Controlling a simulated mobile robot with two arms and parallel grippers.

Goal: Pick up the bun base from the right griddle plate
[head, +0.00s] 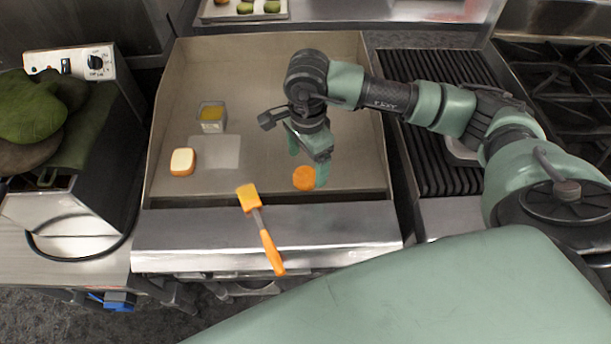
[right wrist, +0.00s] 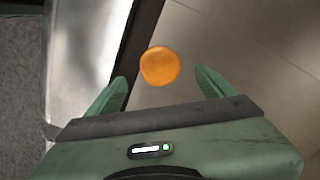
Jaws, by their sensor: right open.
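The bun base is a small round orange-brown disc (head: 304,178) lying on the griddle plate (head: 345,65), near its front edge on the right side. My right gripper (head: 308,165) is above the griddle, right at the bun base in the head view. In the right wrist view the bun base (right wrist: 160,66) lies ahead of my right gripper (right wrist: 160,88), centred between the two green fingertips. The fingers are spread apart and nothing is between them. The height of the fingertips above the bun cannot be told. My left gripper is not in view.
A ribbed grill (head: 430,68) is to the right.

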